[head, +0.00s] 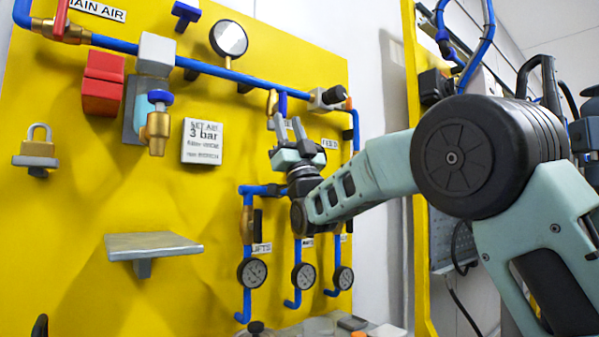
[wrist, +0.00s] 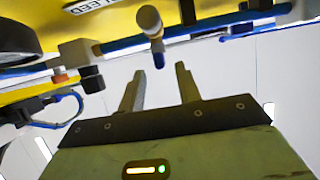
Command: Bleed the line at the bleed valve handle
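My gripper (head: 290,128) is raised in front of the yellow panel, under the main blue pipe. In the wrist view its two fingers (wrist: 159,85) are apart with nothing between them. A small brass and grey fitting (wrist: 150,22), probably the bleed valve handle, stands just beyond the fingertips, roughly in line with the gap and apart from them. A partly cut-off label (wrist: 92,4), seemingly reading BLEED, is beside it. In the head view a brass fitting (head: 272,102) hangs from the pipe just above my gripper; its lower part is hard to make out.
A regulator with a brass bowl (head: 157,130), a red block (head: 102,82) and a round gauge (head: 229,39) are on the left. Several small gauges (head: 304,276) hang below my gripper. A grey shelf (head: 150,245) sticks out at lower left. A yellow post (head: 417,170) stands right.

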